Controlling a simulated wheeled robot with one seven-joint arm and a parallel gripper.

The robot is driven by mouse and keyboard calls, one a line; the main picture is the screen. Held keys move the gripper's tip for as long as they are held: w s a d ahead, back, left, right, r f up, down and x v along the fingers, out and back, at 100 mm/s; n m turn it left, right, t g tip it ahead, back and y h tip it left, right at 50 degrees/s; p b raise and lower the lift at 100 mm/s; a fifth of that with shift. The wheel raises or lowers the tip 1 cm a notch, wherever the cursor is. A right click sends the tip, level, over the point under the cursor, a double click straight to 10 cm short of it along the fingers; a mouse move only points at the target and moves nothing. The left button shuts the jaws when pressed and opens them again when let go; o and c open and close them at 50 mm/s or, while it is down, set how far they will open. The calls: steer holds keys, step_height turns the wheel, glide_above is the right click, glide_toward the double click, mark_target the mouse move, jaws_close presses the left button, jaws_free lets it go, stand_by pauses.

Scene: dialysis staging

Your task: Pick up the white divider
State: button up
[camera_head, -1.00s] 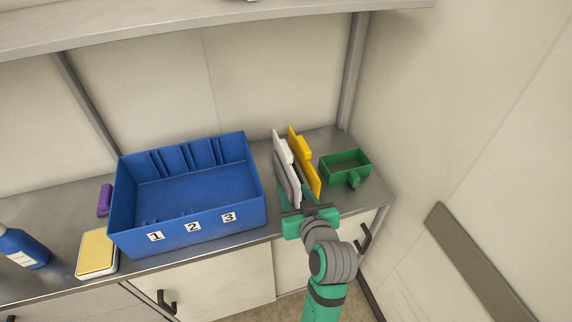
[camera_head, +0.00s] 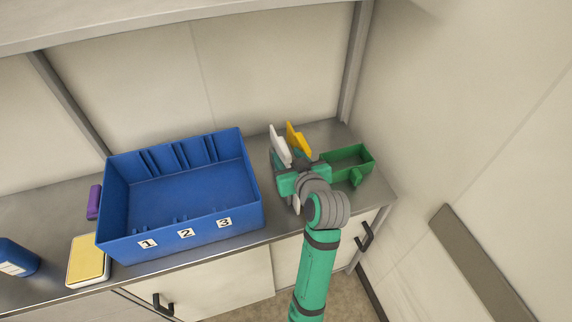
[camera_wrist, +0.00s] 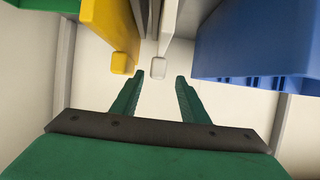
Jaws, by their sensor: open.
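The white divider (camera_head: 281,147) stands upright on the metal counter, just right of the blue bin and left of the yellow divider (camera_head: 298,139). In the wrist view the white divider (camera_wrist: 166,33) shows at the top middle, with its rounded tab (camera_wrist: 158,68) ahead of the gap between my fingers. My gripper (camera_wrist: 157,95) is open and empty, its two green fingers apart. In the head view my gripper and wrist hide the lower part of both dividers. I cannot tell from these views how far the fingers are from the tab.
The blue bin (camera_head: 183,250) with slots and labels 1, 2 and 3 stands close on the left. A green open box (camera_head: 349,161) sits on the right near the wall. A yellow-topped pad (camera_head: 88,258), a purple item (camera_head: 94,202) and a blue bottle (camera_head: 17,259) lie farther left.

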mark_target(286, 151)
steer(key=shift+w+a+f, duration=0.15)
steer(key=shift+w+a, duration=0.2)
steer(key=shift+w, duration=0.05)
steer(key=shift+d+x, duration=0.2)
steer(key=shift+x, duration=1)
steer(key=shift+d+x, duration=0.2)
steer(key=shift+x, duration=1)
steer(key=shift+w, duration=0.15)
steer(key=shift+c, duration=0.6)
jaws_close()
